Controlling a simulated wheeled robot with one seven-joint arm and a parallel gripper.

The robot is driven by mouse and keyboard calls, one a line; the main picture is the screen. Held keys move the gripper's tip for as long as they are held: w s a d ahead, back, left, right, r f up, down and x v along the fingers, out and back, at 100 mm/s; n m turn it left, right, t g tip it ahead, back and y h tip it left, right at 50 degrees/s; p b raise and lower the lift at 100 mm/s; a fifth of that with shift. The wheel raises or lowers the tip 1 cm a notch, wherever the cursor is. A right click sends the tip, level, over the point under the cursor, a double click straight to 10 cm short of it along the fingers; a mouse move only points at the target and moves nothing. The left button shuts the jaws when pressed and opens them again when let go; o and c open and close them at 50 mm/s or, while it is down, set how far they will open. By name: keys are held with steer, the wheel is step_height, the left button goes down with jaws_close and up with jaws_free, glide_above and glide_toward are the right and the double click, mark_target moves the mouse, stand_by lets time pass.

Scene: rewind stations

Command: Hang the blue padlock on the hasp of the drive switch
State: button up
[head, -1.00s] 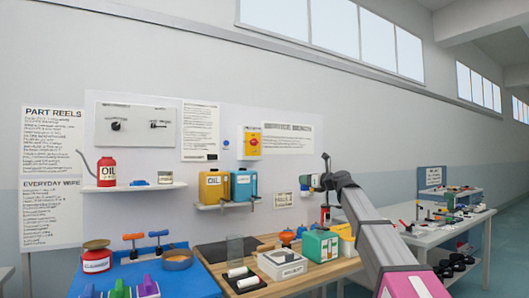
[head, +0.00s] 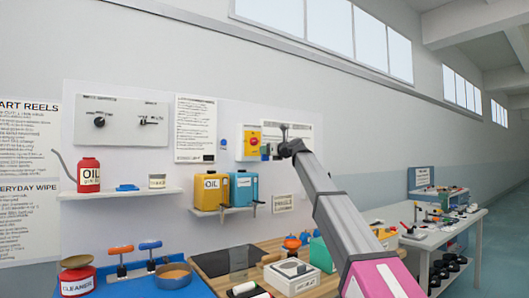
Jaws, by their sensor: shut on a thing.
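The drive switch (head: 246,151) is a yellow and pale box with a red knob, on the wall panel in the head view. My gripper (head: 268,151) is just right of the switch, shut on a small bluish thing that looks like the blue padlock (head: 265,149). The padlock is tiny and partly hidden by my gripper, so its shackle cannot be made out. The hasp is too small to tell apart. I cannot tell whether the padlock touches the switch.
A shelf below the switch holds a yellow oil can (head: 212,190) and a blue can (head: 243,188). A printed sign is behind my gripper. The workbench (head: 262,246) below is crowded. The wall between switch and shelf is clear.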

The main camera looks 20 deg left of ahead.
mark_target(252, 154)
steer(key=shift+w+d+f+x, duration=0.1)
steer(key=shift+w+d+x, duration=0.1)
steer(key=shift+x, duration=1.05)
steer(key=shift+w+d+f+x, duration=0.15)
steer(key=shift+w+x, duration=0.1)
steer(key=shift+x, duration=1)
steer(key=shift+w+d+f+x, duration=0.1)
steer(key=shift+w+x, duration=0.1)
steer(key=shift+x, duration=1.1)
steer(key=shift+w+a+f, duration=0.35)
steer(key=shift+a+f, duration=0.1)
steer(key=shift+a, duration=0.05)
steer(key=o, duration=1)
steer(key=v, duration=1.1)
